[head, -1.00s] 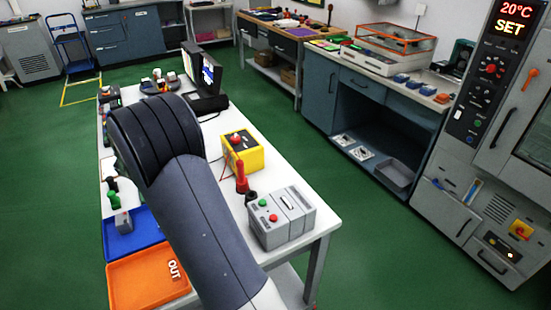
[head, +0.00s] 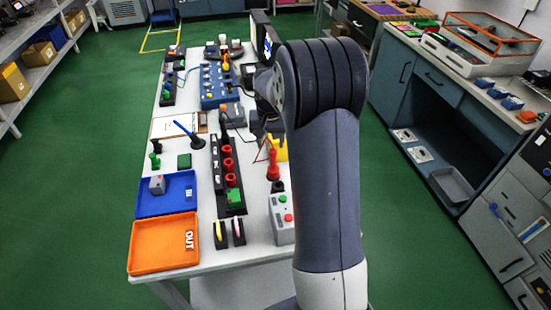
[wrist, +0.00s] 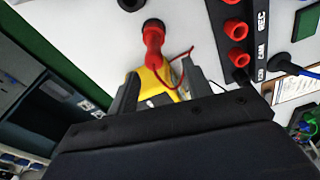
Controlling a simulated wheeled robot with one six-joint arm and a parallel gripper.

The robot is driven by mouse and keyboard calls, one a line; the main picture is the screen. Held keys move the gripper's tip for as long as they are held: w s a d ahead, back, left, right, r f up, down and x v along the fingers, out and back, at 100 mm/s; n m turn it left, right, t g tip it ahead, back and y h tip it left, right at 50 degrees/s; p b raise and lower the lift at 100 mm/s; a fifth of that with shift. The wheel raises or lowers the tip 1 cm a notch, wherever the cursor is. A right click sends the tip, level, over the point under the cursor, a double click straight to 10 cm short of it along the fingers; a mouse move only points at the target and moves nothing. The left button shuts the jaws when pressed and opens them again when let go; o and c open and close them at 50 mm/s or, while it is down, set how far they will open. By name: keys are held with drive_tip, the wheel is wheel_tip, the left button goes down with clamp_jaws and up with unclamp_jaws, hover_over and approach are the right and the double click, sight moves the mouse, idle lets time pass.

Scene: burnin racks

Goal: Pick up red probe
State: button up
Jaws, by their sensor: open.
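In the wrist view the probe (wrist: 153,45) appears just beyond my fingertips, with a thin red lead running to the right. My gripper (wrist: 158,80) is open and empty, its two fingers spread on either side of the line to the probe.
A black strip with red sockets (head: 228,165) lies left of the probe; it also shows in the wrist view (wrist: 249,45). Blue (head: 150,203) and orange (head: 150,255) trays lie at the table's left front. A blue-handled probe (head: 190,135) stands farther left.

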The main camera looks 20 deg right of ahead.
sight(273, 150)
drive_tip(key=f, duration=0.2)
drive_tip(key=f+p, duration=0.1)
drive_tip(key=f, duration=0.2)
drive_tip(key=shift+d+f, duration=0.3)
drive_tip(key=shift+d, duration=0.1)
clamp_jaws()
